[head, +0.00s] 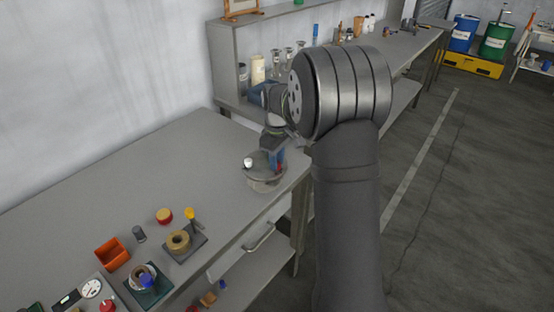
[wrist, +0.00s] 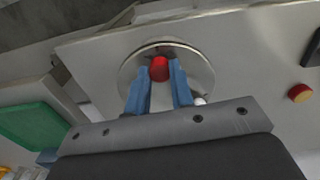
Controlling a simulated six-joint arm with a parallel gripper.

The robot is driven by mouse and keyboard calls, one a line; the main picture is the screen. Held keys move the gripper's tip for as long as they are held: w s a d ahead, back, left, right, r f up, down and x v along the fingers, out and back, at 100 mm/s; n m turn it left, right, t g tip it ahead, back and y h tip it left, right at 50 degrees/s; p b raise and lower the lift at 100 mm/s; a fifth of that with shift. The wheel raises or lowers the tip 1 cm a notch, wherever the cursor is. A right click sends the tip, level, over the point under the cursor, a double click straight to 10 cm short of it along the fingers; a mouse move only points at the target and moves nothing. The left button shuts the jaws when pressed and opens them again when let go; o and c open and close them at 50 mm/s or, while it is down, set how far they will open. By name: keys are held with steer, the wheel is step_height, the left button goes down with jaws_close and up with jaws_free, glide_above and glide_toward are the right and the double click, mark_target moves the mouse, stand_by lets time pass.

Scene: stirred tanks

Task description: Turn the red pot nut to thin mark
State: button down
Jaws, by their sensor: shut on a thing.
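The red pot nut (wrist: 159,69) sits on the round grey lid of the pot (wrist: 200,66) in the wrist view. My gripper (wrist: 161,76) has its blue fingers on either side of the nut and is shut on it. In the head view the pot (head: 265,183) stands near the bench's right end, with my gripper (head: 274,163) over it from above. A white knob (head: 248,163) shows at the lid's left side. My fingers and arm hide most of the nut in the head view. I cannot make out the thin mark.
An orange bin (head: 111,254), a red-and-yellow round piece (head: 164,215), a tan ring (head: 178,241) on a dark plate and a green base (head: 150,292) stand at the front left of the bench. The bench between them and the pot is clear. A shelf with bottles (head: 258,68) stands behind.

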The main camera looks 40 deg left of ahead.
steer(key=shift+m, duration=0.4)
steer(key=m, duration=0.3)
steer(key=shift+m, duration=0.4)
steer(key=m, duration=0.4)
steer(key=shift+m, duration=0.4)
steer(key=c, duration=1.3)
jaws_free()
steer(key=shift+o, duration=0.2)
step_height(320, 180, up, 17)
steer(key=shift+r, duration=0.2)
